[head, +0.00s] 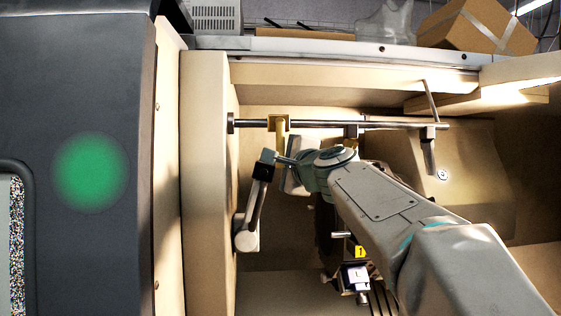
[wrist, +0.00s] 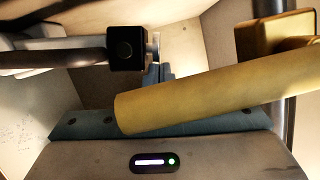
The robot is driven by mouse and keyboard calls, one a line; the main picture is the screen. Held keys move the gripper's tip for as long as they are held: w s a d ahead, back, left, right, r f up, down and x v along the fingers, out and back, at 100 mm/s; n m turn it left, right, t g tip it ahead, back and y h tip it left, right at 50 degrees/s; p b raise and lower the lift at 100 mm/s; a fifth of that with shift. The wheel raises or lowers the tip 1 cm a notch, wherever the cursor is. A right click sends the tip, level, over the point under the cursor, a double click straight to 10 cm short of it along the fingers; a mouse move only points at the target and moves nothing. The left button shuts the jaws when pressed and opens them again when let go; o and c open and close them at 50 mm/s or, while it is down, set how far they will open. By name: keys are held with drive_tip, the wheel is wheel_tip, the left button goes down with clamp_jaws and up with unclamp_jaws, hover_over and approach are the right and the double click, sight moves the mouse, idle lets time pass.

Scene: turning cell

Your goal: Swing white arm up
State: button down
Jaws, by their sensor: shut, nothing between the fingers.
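The pale grey-white arm (head: 255,208) rises from a round pivot (head: 246,240) at the left wall of the machine interior, tilted slightly right. It ends in a black block (head: 265,165). In the wrist view the black block (wrist: 125,48) sits on a dark rod left of the fingertips. My gripper (head: 280,160) is beside this block, on its right in the head view. In the wrist view my gripper (wrist: 156,62) is shut and holds nothing; its fingers are partly hidden behind a yellow cylinder. I cannot tell whether the fingertips touch the block.
A yellow arm (head: 279,135) hangs from a horizontal steel bar (head: 330,124) just above my gripper; its yellow cylinder (wrist: 215,92) crosses close in front of the wrist camera. A tool holder (head: 356,277) is below. The space below and right of the pale arm looks open.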

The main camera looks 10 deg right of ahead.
drive_tip(key=shift+s, duration=0.1)
drive_tip(key=s+d+b, duration=0.5)
drive_tip(key=s+d, duration=0.1)
drive_tip(key=s, duration=0.4)
drive_tip(key=shift+s+d+f, duration=0.15)
drive_tip(key=shift+s+f, duration=0.15)
drive_tip(key=shift+s, duration=0.1)
drive_tip(key=c, duration=1.7)
unclamp_jaws()
drive_tip(key=shift+s, duration=0.2)
drive_tip(key=m+g+y+b, duration=0.2)
drive_tip(key=m+g+y, duration=0.5)
drive_tip(key=m+y, duration=0.3)
approach(257, 208)
drive_tip(key=p+x, duration=0.1)
drive_tip(key=x, duration=0.4)
drive_tip(key=p+x, duration=0.2)
drive_tip(key=x, duration=0.3)
drive_tip(key=shift+w+f, duration=0.1)
drive_tip(key=shift+w, duration=0.35)
